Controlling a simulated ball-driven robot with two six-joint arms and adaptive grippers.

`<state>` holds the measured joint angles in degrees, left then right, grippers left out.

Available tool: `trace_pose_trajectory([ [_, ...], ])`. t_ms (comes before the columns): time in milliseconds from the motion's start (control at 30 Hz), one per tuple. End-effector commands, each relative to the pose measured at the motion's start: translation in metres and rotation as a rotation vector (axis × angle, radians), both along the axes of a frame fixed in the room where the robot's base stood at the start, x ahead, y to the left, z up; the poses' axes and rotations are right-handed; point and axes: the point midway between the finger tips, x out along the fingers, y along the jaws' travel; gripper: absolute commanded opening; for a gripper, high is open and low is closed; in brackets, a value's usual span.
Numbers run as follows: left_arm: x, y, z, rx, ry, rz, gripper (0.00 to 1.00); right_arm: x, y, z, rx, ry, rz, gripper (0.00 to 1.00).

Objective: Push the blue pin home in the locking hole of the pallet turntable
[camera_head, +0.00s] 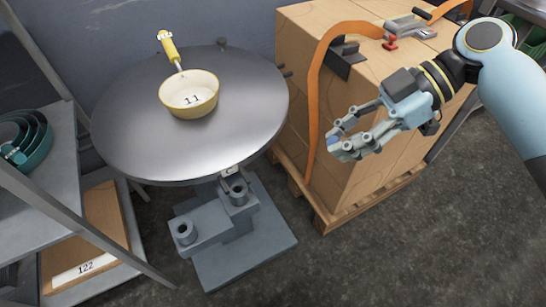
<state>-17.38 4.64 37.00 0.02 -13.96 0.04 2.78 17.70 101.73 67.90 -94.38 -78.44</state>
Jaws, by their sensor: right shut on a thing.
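The pallet turntable (245,125) is a round grey metal disc at the left centre. A small bracket (231,172) sits at its front rim. Below it, the grey pedestal (212,222) carries two round sockets, one (239,190) just under the bracket and one (184,231) farther front left. I cannot tell which is the locking hole. My right gripper (338,147) is shut on the blue pin (335,139), of which only a small blue part shows between the fingertips. It is right of the turntable, apart from it, in front of the boxes. My left gripper is not in view.
A cream pan (189,92) marked 11, with a yellow handle, stands on the turntable. A large cardboard-coloured load (300,60) with an orange strap (314,100) stands on a wooden pallet (335,218) at the right.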

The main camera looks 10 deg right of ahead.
Motion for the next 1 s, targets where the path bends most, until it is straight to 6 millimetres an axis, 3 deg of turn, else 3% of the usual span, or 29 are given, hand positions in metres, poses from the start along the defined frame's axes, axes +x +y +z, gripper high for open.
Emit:
trace_pose_trajectory([
  [33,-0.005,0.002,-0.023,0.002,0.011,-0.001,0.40,-0.003,0.033,-0.016,0.140,0.008,-0.007,0.00],
  [100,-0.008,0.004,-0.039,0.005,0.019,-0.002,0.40,-0.005,0.072,-0.012,0.319,0.001,-0.019,0.00],
  [200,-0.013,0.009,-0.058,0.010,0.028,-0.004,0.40,-0.006,0.115,0.000,0.514,-0.012,-0.038,0.00],
  [300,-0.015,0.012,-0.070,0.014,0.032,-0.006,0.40,-0.006,0.141,0.014,0.633,-0.027,-0.056,0.00],
  [567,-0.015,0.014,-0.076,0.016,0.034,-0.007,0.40,-0.005,0.157,0.029,0.707,-0.040,-0.070,0.00],
  [1000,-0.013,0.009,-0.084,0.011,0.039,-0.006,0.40,-0.005,0.156,0.007,0.702,-0.039,-0.069,0.00],
])
